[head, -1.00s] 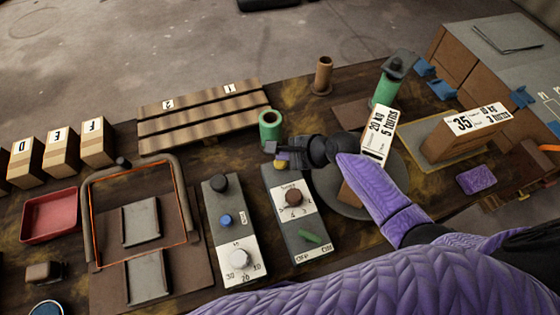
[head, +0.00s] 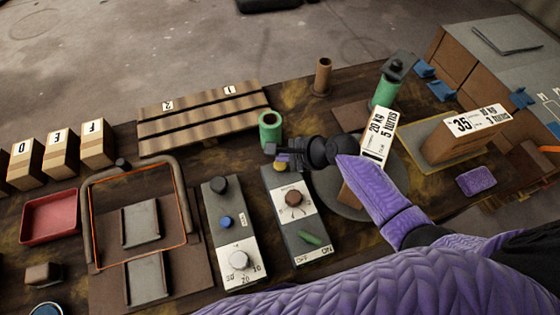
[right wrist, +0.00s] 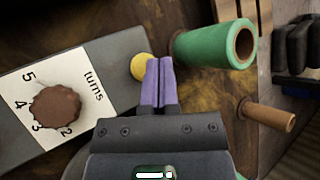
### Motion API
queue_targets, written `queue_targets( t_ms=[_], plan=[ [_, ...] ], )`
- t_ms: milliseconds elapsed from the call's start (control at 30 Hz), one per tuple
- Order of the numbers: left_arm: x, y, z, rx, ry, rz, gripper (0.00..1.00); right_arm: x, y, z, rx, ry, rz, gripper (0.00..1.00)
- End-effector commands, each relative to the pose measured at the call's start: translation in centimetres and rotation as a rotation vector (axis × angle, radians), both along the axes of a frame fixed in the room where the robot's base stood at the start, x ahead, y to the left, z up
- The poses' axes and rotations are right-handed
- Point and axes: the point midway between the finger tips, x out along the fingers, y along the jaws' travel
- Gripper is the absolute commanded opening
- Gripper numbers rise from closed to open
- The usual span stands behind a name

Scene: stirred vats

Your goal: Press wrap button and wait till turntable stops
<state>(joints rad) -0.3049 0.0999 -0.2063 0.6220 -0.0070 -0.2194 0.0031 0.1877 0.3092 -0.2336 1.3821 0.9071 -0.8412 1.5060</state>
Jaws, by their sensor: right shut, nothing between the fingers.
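The yellow wrap button (head: 280,164) is at the far end of the turns control box (head: 277,182), partly hidden by my right gripper (head: 271,157). In the right wrist view, my shut, empty right gripper (right wrist: 160,66) has its fingertips right beside or over the yellow button (right wrist: 141,66); I cannot tell if they press it. The round grey turntable (head: 393,184) is partly hidden by my right arm. A box labelled 20 kg, 5 turns (head: 378,134) stands on it. My left gripper is out of view.
The box has a brown turns knob (head: 294,197) and a green OFF/ON switch (head: 310,237). A green roll (head: 270,129) stands just beyond the gripper; a green film post (head: 385,88) is behind the turntable. Another control box (head: 227,232) is to the left.

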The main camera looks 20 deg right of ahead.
Motion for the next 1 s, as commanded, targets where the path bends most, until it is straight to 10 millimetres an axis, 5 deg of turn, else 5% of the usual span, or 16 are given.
queue_targets(
  t_ms=[1000],
  plan=[
    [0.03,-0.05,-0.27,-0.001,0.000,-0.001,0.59,-0.01,0.01,-0.85,0.000,0.000,0.000,0.00]
  ],
)
